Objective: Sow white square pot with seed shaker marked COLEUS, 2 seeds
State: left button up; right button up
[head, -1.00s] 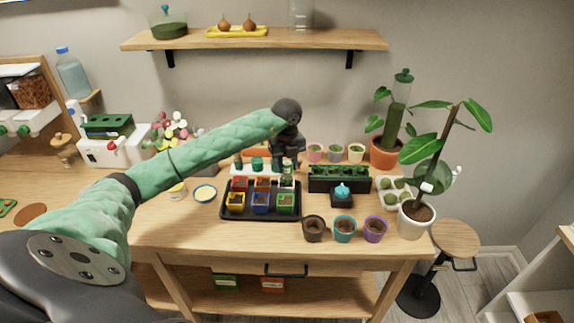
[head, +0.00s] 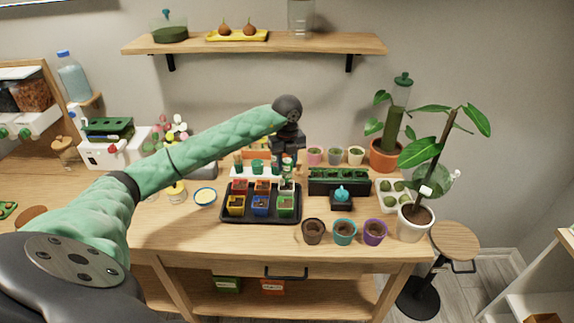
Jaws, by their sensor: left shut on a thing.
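My left gripper (head: 288,148) points down above the back right part of the black seedling tray (head: 232,217). It is shut on a small shaker (head: 288,164), which shows just below the fingers; its label is too small to read. The white square pot (head: 287,187) stands in the tray's back row at the right, beneath the shaker and apart from it. I cannot make out any seeds in it. My right gripper is out of view.
A white rack (head: 246,171) with green-lidded shakers stands behind the tray. A black planter (head: 340,181) is to the right. Three round pots, one of them teal (head: 345,232), stand at the front.

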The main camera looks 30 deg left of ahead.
pick_arm(q)
jog(key=shift+r+p, duration=0.7)
jog(key=shift+r, duration=1.6)
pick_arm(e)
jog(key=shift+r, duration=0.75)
